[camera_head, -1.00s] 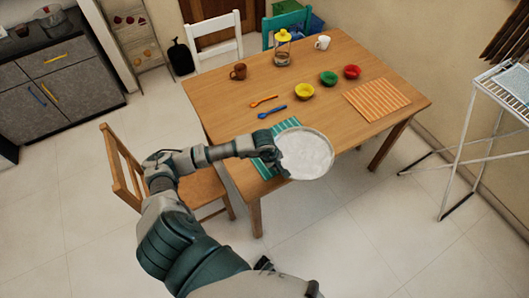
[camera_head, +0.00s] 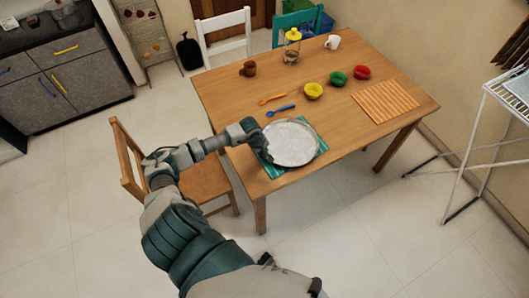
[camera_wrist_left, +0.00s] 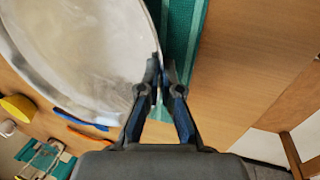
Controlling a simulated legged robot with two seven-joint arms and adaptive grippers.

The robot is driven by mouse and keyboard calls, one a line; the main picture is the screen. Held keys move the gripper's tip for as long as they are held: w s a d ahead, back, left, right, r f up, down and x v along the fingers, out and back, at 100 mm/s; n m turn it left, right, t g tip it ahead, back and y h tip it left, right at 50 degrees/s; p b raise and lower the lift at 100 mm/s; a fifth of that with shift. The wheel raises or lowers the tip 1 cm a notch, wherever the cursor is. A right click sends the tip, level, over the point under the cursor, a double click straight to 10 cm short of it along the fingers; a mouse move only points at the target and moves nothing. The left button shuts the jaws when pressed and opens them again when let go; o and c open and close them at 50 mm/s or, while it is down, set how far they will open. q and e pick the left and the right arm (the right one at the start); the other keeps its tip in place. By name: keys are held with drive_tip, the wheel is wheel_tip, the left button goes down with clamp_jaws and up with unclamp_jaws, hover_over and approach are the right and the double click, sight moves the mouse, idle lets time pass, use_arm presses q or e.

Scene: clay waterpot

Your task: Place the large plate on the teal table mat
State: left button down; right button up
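The large plate (camera_head: 292,142) is round and grey-white. In the head view it is over the teal table mat (camera_head: 277,170), whose striped corners show around it. It looks nearly level; I cannot tell whether it touches the mat. My left gripper (camera_head: 264,152) is at the plate's left rim. In the left wrist view, my left gripper's fingers (camera_wrist_left: 162,75) are close together on either side of the rim of the plate (camera_wrist_left: 85,50), with the mat (camera_wrist_left: 183,35) beside it. My right gripper is not in view.
On the wooden table (camera_head: 225,95) are a blue spoon (camera_head: 281,110), an orange spoon (camera_head: 272,99), yellow (camera_head: 313,92), green (camera_head: 338,79) and red (camera_head: 362,73) bowls, a brown mug (camera_head: 248,69) and an orange mat (camera_head: 385,101). A wooden chair (camera_head: 128,165) stands at the left.

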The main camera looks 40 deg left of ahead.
use_arm(q)
drive_tip(key=c, duration=1.6)
unclamp_jaws()
drive_tip(key=shift+a+f, duration=0.1)
drive_tip(key=shift+a, duration=0.2)
drive_tip(key=shift+c, duration=0.2)
drive_tip(key=shift+o, duration=0.2)
drive_tip(key=shift+a+f, duration=0.15)
drive_tip(key=shift+a, duration=0.2)
drive_tip(key=shift+d, duration=0.2)
drive_tip(key=d+v, duration=0.1)
drive_tip(key=v, duration=1.1)
drive_tip(key=shift+a, duration=0.3)
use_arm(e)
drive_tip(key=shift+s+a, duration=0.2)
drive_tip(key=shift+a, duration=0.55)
use_arm(q)
drive_tip(key=shift+r, duration=0.2)
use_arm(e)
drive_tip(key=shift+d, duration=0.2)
